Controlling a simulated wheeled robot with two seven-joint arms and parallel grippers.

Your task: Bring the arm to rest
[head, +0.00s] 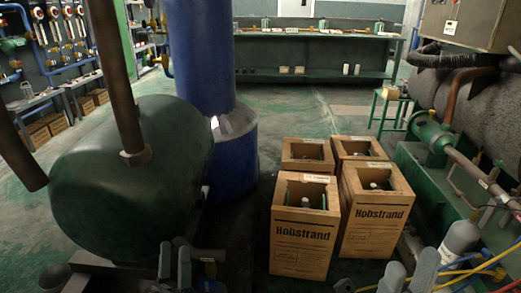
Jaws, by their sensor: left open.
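My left gripper (175,258) shows at the bottom edge, left of centre, in front of the dark green tank. Its two grey fingers stand upright and a little apart, with nothing seen between them. My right gripper (410,267) shows at the bottom edge, right of centre, in front of the wooden crates. Its two grey fingertips are seen, but the lower part is cut off by the frame, so its hold is unclear.
The dark green tank (130,190) and a blue column (202,60) stand at left. Several open wooden crates (302,240) hold cylinders on the floor.

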